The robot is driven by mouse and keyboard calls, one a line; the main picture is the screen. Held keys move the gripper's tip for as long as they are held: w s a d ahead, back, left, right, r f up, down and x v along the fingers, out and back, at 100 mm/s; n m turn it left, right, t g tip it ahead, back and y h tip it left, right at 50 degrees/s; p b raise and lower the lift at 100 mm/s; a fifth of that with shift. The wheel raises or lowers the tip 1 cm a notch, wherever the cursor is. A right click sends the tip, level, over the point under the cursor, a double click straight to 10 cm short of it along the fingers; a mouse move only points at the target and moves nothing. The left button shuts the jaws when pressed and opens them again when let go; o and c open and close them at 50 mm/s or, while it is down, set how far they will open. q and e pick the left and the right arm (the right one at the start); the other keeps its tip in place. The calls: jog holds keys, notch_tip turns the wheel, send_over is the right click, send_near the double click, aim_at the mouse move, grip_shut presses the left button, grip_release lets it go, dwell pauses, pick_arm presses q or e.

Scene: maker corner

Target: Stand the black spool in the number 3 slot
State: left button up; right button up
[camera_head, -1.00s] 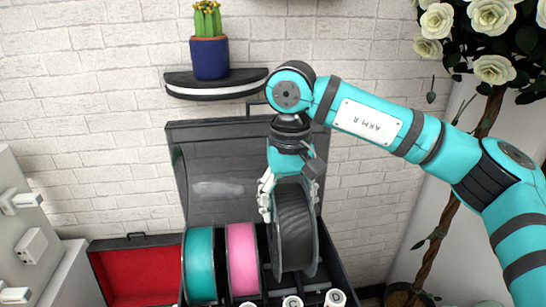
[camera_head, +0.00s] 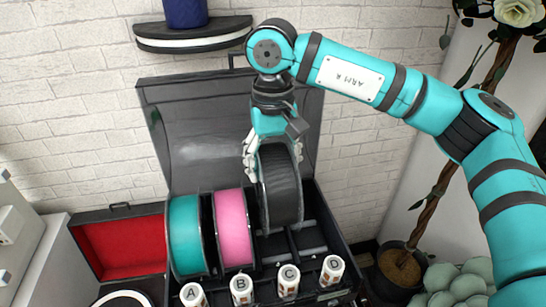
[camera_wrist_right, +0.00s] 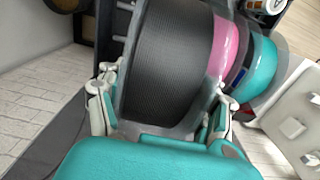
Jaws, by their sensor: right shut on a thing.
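The black spool (camera_head: 281,186) is held upright over the open black case (camera_head: 340,245), just right of the pink spool (camera_head: 233,228). Its lower edge overlaps the third slot from the left in the head view; I cannot tell whether it touches the bottom. My right gripper (camera_head: 262,165) is shut on the spool's upper rim. In the right wrist view the fingers (camera_wrist_right: 162,115) grip both sides of the black spool (camera_wrist_right: 175,62). The teal spool (camera_head: 187,236) stands in the leftmost slot. No slot numbers are readable. My left gripper is not in view.
White cylinders lettered A to D, such as C (camera_head: 288,282), stand along the case's front. The raised lid (camera_head: 205,130) is behind the spools. A shelf (camera_head: 193,36) is above. A red-lined box (camera_head: 122,248) is at left. The slot area right of the black spool is empty.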

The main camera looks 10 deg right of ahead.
jog(key=shift+f, duration=0.45)
jog(key=shift+s+f+b, duration=0.1)
jog(key=shift+f+b, duration=0.25)
jog(key=shift+b, duration=0.05)
jog(key=shift+f+b, duration=0.9)
jog(key=shift+f, duration=0.6)
notch_tip(320, 180, down, 2)
jog(key=shift+f+b, duration=0.1)
jog(key=shift+b, duration=0.85)
jog(key=shift+f+b, duration=1)
jog(key=shift+f, duration=0.25)
pick_arm(q)
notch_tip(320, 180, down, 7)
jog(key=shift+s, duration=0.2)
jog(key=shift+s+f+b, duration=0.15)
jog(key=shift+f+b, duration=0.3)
jog(key=shift+b, duration=0.05)
pick_arm(e)
jog(key=shift+f, duration=0.4)
